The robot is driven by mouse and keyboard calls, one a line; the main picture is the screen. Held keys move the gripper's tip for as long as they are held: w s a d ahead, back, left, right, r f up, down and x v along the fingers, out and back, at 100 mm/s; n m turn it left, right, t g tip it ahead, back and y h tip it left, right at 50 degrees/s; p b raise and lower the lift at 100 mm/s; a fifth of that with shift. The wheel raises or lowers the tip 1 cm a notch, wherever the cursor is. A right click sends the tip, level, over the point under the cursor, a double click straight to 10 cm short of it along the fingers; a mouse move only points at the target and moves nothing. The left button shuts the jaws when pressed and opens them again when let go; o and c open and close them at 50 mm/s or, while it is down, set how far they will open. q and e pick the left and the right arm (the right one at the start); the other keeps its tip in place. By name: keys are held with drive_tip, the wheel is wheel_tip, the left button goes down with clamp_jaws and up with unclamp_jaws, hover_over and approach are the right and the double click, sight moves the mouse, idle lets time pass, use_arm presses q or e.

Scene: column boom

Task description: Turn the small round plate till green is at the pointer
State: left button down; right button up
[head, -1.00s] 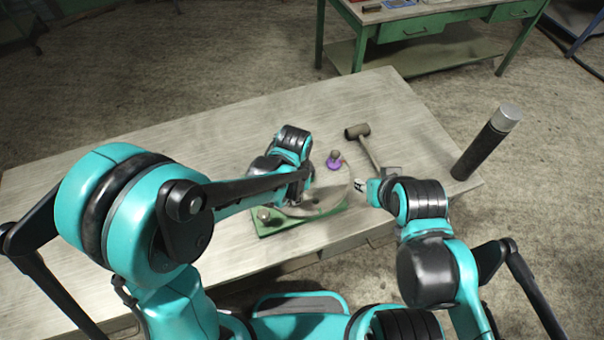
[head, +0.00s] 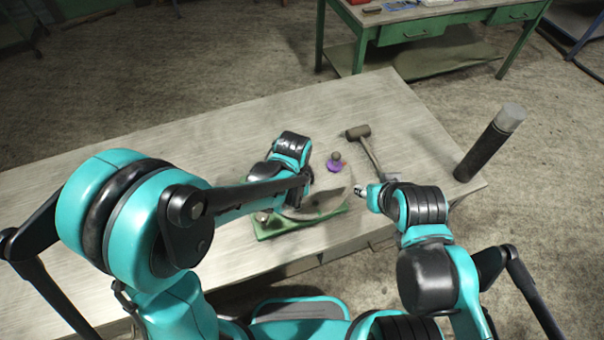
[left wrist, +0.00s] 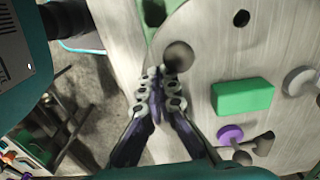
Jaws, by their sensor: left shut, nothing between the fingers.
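The round grey plate (head: 327,201) sits over a green base (head: 275,230) near the table's front edge; my left arm covers part of it. In the left wrist view the plate (left wrist: 205,60) carries a green block (left wrist: 243,97), and a purple disc (left wrist: 229,134) lies near its edge. A dark ball knob (left wrist: 178,57) stands right at the tips of my left gripper (left wrist: 158,75), which is shut and empty; I cannot tell whether they touch. My right gripper (head: 362,192) is right of the plate, its jaws too small to read. I cannot make out the pointer.
A mallet (head: 359,133) lies behind the plate, its handle running toward my right gripper. A dark cylinder with a grey top (head: 490,142) stands at the table's right corner. The table's left rear (head: 215,135) is clear. A green workbench (head: 410,30) stands beyond.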

use_arm(q)
drive_tip(key=shift+w+a, duration=0.25)
drive_tip(key=shift+a, duration=0.7)
drive_tip(key=shift+w+a, duration=0.35)
drive_tip(key=shift+a, duration=0.3)
drive_tip(key=shift+w+a+b, duration=0.35)
drive_tip(key=shift+w+a, duration=0.15)
drive_tip(key=shift+a, duration=0.25)
drive_tip(key=shift+w+a, duration=0.1)
